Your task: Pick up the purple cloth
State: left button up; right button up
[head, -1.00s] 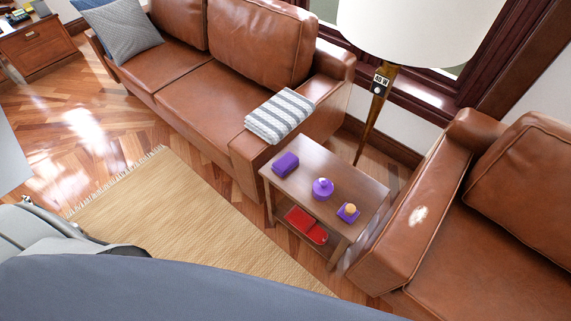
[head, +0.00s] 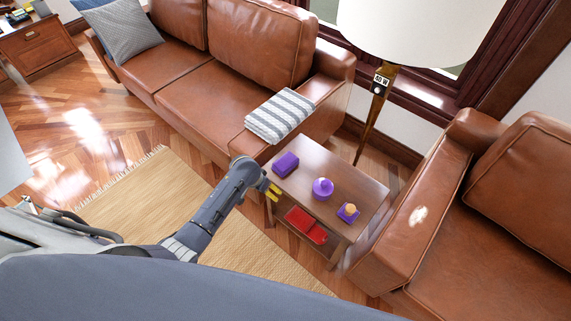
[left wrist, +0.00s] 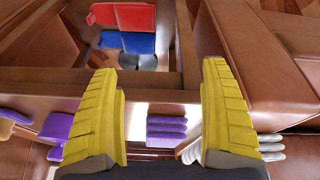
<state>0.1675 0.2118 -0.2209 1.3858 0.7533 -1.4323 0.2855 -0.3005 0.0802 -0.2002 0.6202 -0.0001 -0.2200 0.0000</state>
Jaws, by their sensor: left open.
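The purple cloth (head: 285,164) is a small folded bundle on the top of the wooden side table (head: 328,172), near its left end in the head view. In the left wrist view the cloth (left wrist: 166,132) shows as stacked purple folds between the two yellow fingers, beyond them. My left gripper (head: 272,190) is at the table's near left edge, just short of the cloth and apart from it. Its fingers (left wrist: 160,72) are wide apart with nothing between them. My right gripper is not in view.
A purple jar (head: 322,188) and a purple piece with an orange ball (head: 348,211) share the tabletop. Red items (head: 306,225) lie on the lower shelf. A striped towel (head: 280,115) lies on the sofa arm behind. A leather armchair (head: 440,235) stands right; a floor lamp (head: 377,110) stands behind.

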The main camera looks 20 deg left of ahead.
aim_at(284, 162)
pick_arm(q)
jog(key=w+d+r+m, duration=0.1)
jog(key=w+r, duration=0.3)
jog(key=r, duration=0.5)
jog(key=w+r+m, duration=0.1)
jog(key=w+r, duration=0.2)
jog(key=r, duration=0.6)
jog(key=shift+t, duration=0.3)
jog(key=shift+w+d+x, duration=0.1)
jog(key=shift+d+x, duration=0.1)
jog(key=shift+x, duration=2.65)
jog(key=shift+w+d+x, duration=0.1)
jog(key=shift+d+x, duration=0.1)
jog(key=shift+x, duration=2.65)
jog(key=shift+w+d+x, duration=0.1)
jog(key=shift+d+x, duration=0.15)
jog(key=shift+x, duration=2.6)
jog(key=shift+r, duration=0.2)
jog(key=c, duration=1.3)
